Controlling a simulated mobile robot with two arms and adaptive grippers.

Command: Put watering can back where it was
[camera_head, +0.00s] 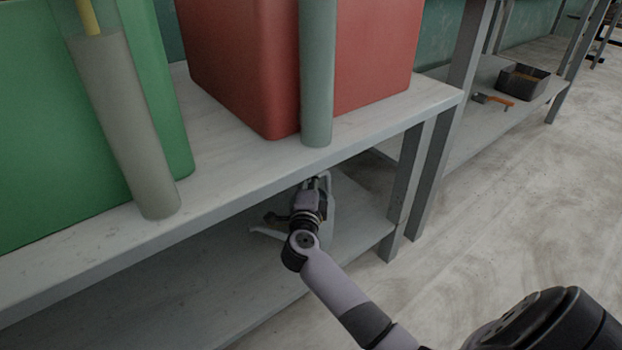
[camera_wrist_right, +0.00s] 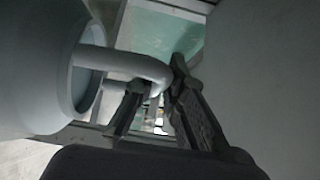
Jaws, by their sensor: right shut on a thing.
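The watering can is pale grey-blue. In the head view it is mostly hidden behind my right gripper (camera_head: 319,186), with a strip of its body (camera_head: 331,218) at the right and a spout-like part (camera_head: 266,233) at the left. It is at the lower shelf (camera_head: 362,222), under the tabletop; I cannot tell whether it touches the shelf. In the right wrist view its rounded body (camera_wrist_right: 35,70) fills the left, and its curved handle (camera_wrist_right: 135,64) runs between the fingers of my right gripper (camera_wrist_right: 157,95), which is shut on it. My left gripper is not in view.
A green bin (camera_head: 60,150), a red bin (camera_head: 240,60) and two grey cylinders (camera_head: 125,125) (camera_head: 317,80) stand on the tabletop (camera_head: 225,160) above my arm. A table leg (camera_head: 403,185) is right of the gripper. Farther right, a shelf holds a dark tray (camera_head: 523,82) and an orange-handled tool (camera_head: 494,102).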

